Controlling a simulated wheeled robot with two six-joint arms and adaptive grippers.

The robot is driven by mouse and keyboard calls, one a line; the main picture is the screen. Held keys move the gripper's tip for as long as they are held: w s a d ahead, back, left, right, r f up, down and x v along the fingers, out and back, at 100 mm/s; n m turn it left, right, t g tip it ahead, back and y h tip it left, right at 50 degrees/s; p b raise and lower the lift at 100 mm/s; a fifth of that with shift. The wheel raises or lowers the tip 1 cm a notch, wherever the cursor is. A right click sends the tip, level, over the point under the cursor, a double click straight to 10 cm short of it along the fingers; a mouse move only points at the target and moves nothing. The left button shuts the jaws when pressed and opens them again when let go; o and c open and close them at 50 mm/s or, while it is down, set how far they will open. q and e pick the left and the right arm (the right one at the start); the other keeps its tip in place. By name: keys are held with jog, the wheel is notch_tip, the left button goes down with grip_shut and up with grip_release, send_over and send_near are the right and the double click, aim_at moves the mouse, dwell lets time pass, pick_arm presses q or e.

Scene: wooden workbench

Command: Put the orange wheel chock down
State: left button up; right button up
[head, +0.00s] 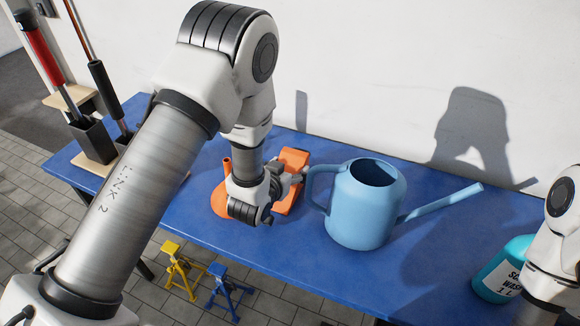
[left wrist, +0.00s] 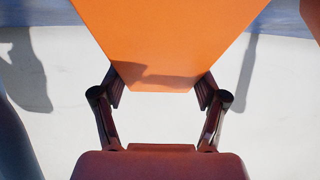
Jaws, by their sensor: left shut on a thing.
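The orange wheel chock (head: 293,159) is at the middle of the blue workbench, partly hidden behind my left gripper (head: 293,180). In the left wrist view the chock (left wrist: 165,40) fills the upper middle, between the two dark fingers of the left gripper (left wrist: 160,92). The gripper is shut on it. The head view does not clearly show whether the chock's underside touches the bench. My right arm shows at the right edge of the head view, but its gripper is out of the picture.
A blue watering can (head: 365,205) stands close right of the chock. Another orange object (head: 219,200) is left of it, partly hidden by my wrist. A teal bottle (head: 490,283) is at the right. Dark holders (head: 94,140) with long tools stand at the far left. Bench behind the chock is clear.

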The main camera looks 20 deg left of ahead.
pick_arm(q)
jog(key=shift+s+r, duration=0.1)
jog(key=shift+s, duration=0.1)
jog(key=shift+f, duration=0.2)
jog(key=o, duration=1.5)
jog(key=shift+w, duration=0.15)
jog(key=shift+r, duration=0.1)
